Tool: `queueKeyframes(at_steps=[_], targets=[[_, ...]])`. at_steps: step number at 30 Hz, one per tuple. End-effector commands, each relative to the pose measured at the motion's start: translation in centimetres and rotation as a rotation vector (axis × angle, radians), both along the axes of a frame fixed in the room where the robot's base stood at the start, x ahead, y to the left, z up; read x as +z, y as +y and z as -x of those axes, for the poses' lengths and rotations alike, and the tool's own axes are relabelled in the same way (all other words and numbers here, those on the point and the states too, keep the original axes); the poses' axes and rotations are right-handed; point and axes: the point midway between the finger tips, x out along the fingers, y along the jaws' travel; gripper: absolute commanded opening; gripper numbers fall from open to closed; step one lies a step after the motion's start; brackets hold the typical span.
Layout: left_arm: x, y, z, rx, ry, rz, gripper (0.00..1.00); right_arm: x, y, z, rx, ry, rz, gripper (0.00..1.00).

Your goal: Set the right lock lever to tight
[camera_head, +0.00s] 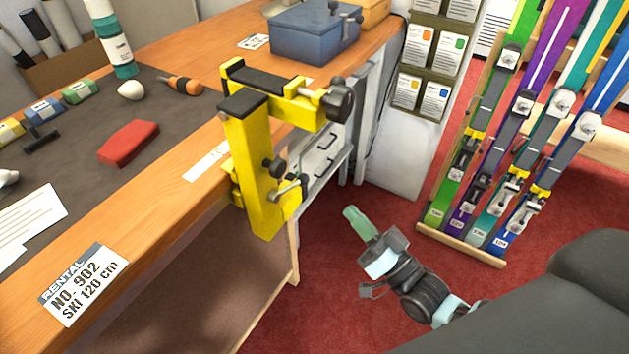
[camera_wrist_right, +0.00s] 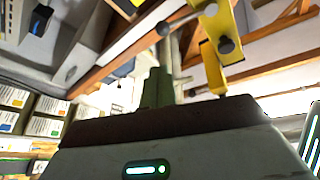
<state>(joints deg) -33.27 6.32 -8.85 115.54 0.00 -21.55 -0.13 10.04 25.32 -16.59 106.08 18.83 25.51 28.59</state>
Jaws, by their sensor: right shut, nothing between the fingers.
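A yellow ski vise (camera_head: 258,165) with black pads is clamped at the bench edge in the head view. Low on its side is a small metal lever (camera_head: 287,191) with a dark end, below a black knob (camera_head: 274,168). Which setting it points to cannot be read. A larger black knob (camera_head: 338,100) sticks out at the upper right. My right gripper (camera_head: 359,221), with green fingers, is shut and empty, to the right of the vise and apart from it. In the right wrist view its fingers (camera_wrist_right: 157,88) stand before the yellow vise (camera_wrist_right: 222,55). My left gripper is not shown.
The wooden bench (camera_head: 130,225) holds a red block (camera_head: 128,142), a screwdriver (camera_head: 182,85) and a rental label (camera_head: 80,285). A blue box (camera_head: 312,35) sits at the back. A rack of skis (camera_head: 500,150) stands at the right. Red floor lies open between.

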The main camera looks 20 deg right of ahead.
Motion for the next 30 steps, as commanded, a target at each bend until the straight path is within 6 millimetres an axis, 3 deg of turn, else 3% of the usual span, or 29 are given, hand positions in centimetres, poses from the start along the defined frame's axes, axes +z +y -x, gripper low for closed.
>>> queueKeyframes(at_steps=[7, 21, 30], targets=[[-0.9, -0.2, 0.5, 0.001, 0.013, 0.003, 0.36, 2.6, -0.7, -1.6, 0.038, -0.103, -0.078, 0.00], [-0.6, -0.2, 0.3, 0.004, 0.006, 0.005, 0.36, 3.1, -0.6, -2.0, 0.038, -0.111, -0.083, 0.00], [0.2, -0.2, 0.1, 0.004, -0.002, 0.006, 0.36, 5.4, 0.9, -5.7, 0.038, -0.116, -0.084, 0.00]])
